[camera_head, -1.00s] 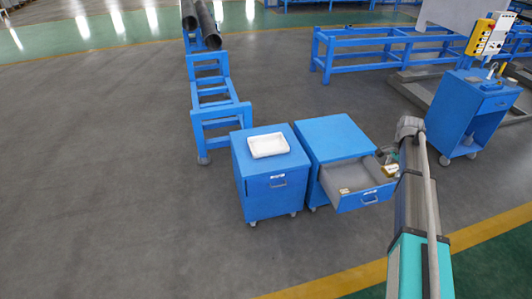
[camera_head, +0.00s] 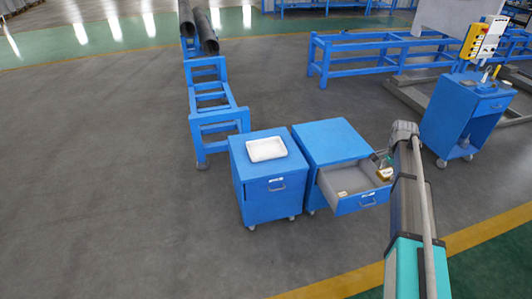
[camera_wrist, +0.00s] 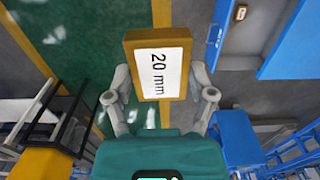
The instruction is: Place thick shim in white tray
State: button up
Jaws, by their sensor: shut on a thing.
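The thick shim (camera_wrist: 160,65), a tan block with a white label reading "20 mm", is between the fingers of my gripper (camera_wrist: 163,85) in the wrist view. My gripper is shut on it. In the head view the shim (camera_head: 384,173) shows small at the end of my arm, by the right side of the open drawer and apparently above it. The white tray (camera_head: 266,149) lies on top of the left blue cabinet, left of my gripper, and looks empty.
The right blue cabinet (camera_head: 333,141) has its grey drawer (camera_head: 352,181) pulled open. A small tan piece (camera_head: 344,193) lies in the drawer and also shows in the wrist view (camera_wrist: 241,13). A blue cart (camera_head: 462,120) stands further right. Floor left of the cabinets is clear.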

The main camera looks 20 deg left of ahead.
aim_at(268, 154)
jog(key=z, duration=1.65)
jog(key=i, duration=0.1)
jog(key=u, duration=3)
jog(key=i, duration=2.1)
jog(key=z, duration=0.15)
